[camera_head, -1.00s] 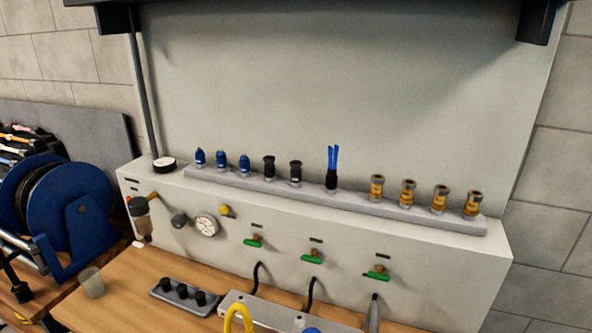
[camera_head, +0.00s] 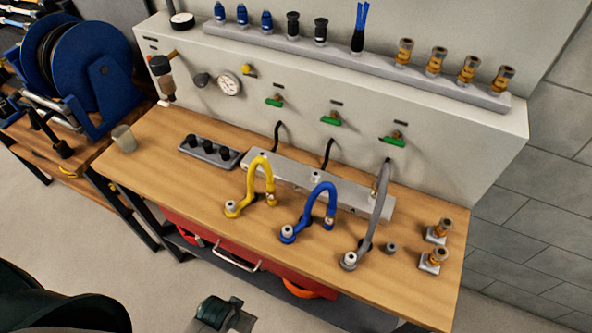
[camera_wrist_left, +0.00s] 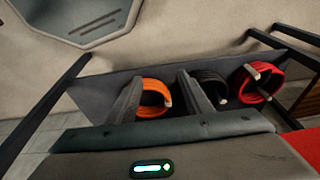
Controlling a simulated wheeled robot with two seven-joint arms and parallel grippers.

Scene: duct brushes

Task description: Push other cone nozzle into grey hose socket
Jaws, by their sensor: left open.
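The grey hose (camera_head: 382,205) arches down to the bench on the right, its pale socket end (camera_head: 349,260) upright near the front edge. No part is clearly identifiable as the cone nozzle. Candidates are the tapered blue fittings (camera_head: 241,15) on the back shelf, the black fittings (camera_head: 293,25) beside them, and a small grey piece (camera_head: 391,247) right of the socket. My left gripper shows in the wrist view (camera_wrist_left: 160,100), fingers apart and empty, facing coils below the bench. My right gripper is not in view.
Yellow (camera_head: 257,178) and blue (camera_head: 318,205) hoses arch left of the grey one. The left front bench is clear. An orange coil (camera_wrist_left: 154,98) hangs below.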

